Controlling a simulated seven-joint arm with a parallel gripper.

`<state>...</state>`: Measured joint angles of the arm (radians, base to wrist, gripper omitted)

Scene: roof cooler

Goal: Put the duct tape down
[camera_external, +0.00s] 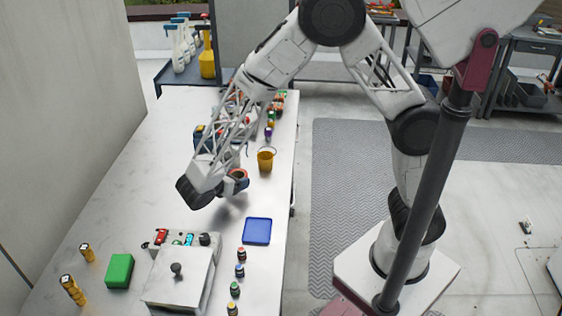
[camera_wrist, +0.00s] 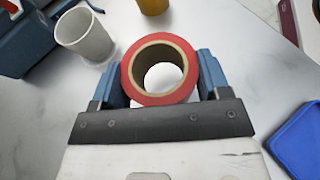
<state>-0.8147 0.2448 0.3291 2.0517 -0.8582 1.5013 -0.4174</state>
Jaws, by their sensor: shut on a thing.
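The duct tape is a red roll with a brown core (camera_wrist: 128,78), seen end-on in the wrist view. My gripper (camera_wrist: 160,78) is shut on it, with one blue finger on each side of the roll. In the external view, my gripper (camera_external: 232,184) holds the roll over the white table (camera_external: 130,180), past the far left corner of the blue tray. The exact gap between the roll and the table is hard to tell.
A blue tray (camera_external: 257,231) lies near the table's right edge, with several small bottles (camera_external: 240,270) in front of it. A white cup (camera_wrist: 85,36) stands close by. A grey box (camera_external: 178,280) and green block (camera_external: 119,270) are nearer the camera.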

